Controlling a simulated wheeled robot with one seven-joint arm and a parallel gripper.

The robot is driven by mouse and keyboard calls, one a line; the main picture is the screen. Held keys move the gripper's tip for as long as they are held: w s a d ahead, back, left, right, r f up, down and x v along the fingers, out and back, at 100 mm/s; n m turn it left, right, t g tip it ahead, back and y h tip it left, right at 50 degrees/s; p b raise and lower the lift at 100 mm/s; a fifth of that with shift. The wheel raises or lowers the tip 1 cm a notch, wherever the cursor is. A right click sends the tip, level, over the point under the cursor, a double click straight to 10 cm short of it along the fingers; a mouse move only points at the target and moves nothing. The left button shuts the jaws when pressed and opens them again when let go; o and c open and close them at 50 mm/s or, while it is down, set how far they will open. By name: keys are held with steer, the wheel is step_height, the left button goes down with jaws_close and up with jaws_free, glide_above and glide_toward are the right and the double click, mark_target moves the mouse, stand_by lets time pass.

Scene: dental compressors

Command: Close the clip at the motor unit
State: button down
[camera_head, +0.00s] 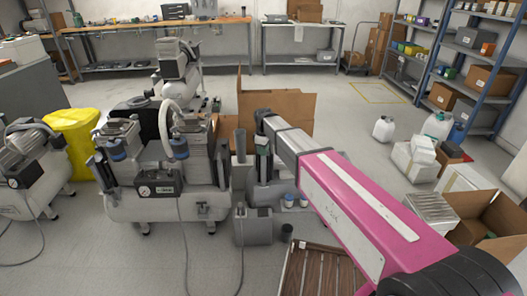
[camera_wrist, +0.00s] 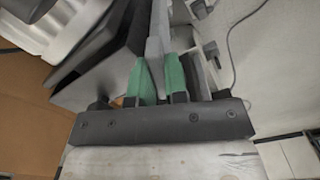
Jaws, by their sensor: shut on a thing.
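My gripper (camera_wrist: 160,82) shows in the wrist view with two green fingers close together, shut on a thin grey upright piece (camera_wrist: 155,57) that appears to be the clip. The head view shows my gripper (camera_head: 262,145) at the end of my pink arm, against the upper part of a grey motor unit (camera_head: 266,192). My arm hides part of this unit. The clip cannot be made out in the head view. Dark and grey panels (camera_wrist: 100,65) of the unit stand close to the left of the fingers in the wrist view.
A white compressor (camera_head: 165,200) with twin motors stands left of the unit, and another (camera_head: 35,165) stands at the far left. An open cardboard box (camera_head: 285,105) is behind. Floor at the front left is mostly clear.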

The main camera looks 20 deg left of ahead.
steer(key=m, duration=0.6)
steer(key=shift+m, duration=0.3)
steer(key=m, duration=0.6)
steer(key=shift+m, duration=0.3)
steer(key=c, duration=1.1)
jaws_free()
steer(key=shift+c, duration=0.2)
step_height(320, 180, up, 11)
steer(key=shift+f, duration=0.1)
